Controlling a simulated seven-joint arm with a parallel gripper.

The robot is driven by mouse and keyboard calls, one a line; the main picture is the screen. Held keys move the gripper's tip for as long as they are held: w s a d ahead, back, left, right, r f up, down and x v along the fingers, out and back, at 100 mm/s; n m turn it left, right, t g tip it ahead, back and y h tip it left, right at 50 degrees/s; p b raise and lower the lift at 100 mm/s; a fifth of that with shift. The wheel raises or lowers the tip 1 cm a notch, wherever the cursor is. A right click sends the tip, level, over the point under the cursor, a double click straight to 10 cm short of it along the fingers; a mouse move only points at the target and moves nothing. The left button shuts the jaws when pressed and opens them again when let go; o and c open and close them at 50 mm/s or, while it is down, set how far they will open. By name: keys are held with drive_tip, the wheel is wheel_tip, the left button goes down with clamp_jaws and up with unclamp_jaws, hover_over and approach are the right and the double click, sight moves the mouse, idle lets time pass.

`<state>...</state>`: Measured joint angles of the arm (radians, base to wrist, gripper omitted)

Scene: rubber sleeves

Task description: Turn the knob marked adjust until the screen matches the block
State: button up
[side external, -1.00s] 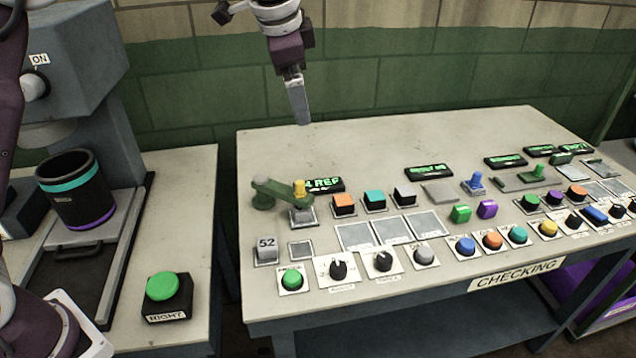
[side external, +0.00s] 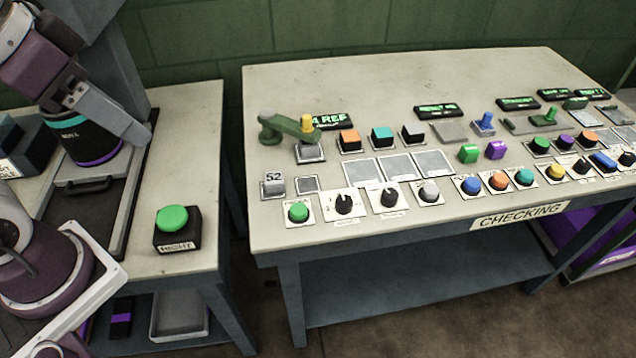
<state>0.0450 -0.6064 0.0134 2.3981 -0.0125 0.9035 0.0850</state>
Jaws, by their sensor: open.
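Two black knobs stand on white plates near the front of the bench: a left one (side external: 343,203) and a right one (side external: 388,197). The labels under them are too small to read now; the left one looked like "ADJUST" earlier. A small grey block marked 52 (side external: 273,187) sits left of the knobs, behind a green button. A dark screen with green text ending in "REF" (side external: 328,121) lies at the back left, partly hidden by a green lever arm. My gripper (side external: 143,132) is at the upper left, in front of the dark cup, far from the knobs. It is open, with no object visible in it.
The bench (side external: 400,80) is clear at the back. A green lever arm with a yellow knob (side external: 290,127) rises at its left. Several coloured buttons run along the right front. A green button on a black box (side external: 174,228) stands on the left table, across a gap.

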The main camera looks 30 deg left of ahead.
drive_tip(key=w+d+m+g, duration=0.2)
drive_tip(key=w+d+m, duration=0.2)
drive_tip(key=w, duration=0.6)
drive_tip(key=m+g, duration=0.3)
drive_tip(key=m, duration=0.5)
hover_over(344, 200)
wheel_tip(344, 200, down, 18)
drive_tip(key=shift+m, duration=0.5)
wheel_tip(344, 200, down, 8)
drive_tip(key=shift+d+f, duration=0.1)
drive_tip(key=shift+f, duration=0.4)
clamp_jaws()
